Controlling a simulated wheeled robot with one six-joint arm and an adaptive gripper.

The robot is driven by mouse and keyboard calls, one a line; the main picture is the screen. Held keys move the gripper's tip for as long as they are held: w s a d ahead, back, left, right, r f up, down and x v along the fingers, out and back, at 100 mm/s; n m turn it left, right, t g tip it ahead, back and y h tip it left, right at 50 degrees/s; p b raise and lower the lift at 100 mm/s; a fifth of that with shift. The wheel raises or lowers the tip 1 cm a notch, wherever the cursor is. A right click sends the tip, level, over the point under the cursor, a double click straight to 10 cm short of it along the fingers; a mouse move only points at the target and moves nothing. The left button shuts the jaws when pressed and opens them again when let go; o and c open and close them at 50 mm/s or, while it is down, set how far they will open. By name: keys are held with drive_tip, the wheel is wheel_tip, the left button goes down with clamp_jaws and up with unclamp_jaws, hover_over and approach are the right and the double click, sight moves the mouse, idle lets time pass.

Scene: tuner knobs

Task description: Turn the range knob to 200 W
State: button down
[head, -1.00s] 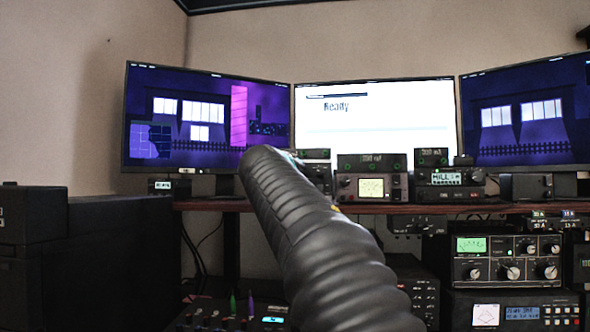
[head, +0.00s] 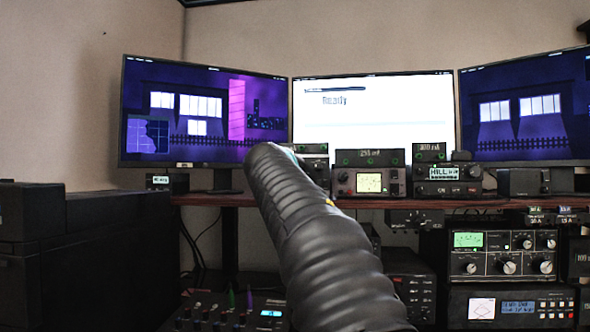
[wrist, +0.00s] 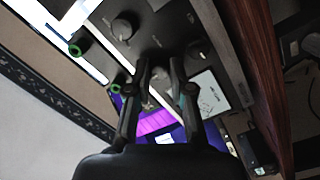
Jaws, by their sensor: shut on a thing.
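In the wrist view my gripper (wrist: 160,66) has its two dark fingers on either side of a small grey knob (wrist: 160,84) on a dark front panel (wrist: 168,22), shut on it. No label or pointer setting on this knob can be read, so I cannot confirm that it is the range knob. A larger round knob (wrist: 125,25) and another knob (wrist: 199,50) sit on the same panel, with a pale meter face (wrist: 208,92) beside them. In the head view my dark sleeved arm hides the gripper and the held knob.
A wooden shelf (head: 450,202) carries several small radio units, including one with a lit meter (head: 369,182). Monitors stand behind, one of them white (head: 372,125). More equipment (head: 500,255) is stacked below right. A dark cabinet (head: 100,250) stands at left.

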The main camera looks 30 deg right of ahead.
drive_tip(key=shift+f+m, duration=0.1)
drive_tip(key=shift+m, duration=0.2)
drive_tip(key=shift+m+y+b, duration=0.3)
drive_tip(key=shift+m+b, duration=1.25)
drive_tip(key=shift+m, duration=1.95)
drive_tip(key=c, duration=1.3)
unclamp_jaws()
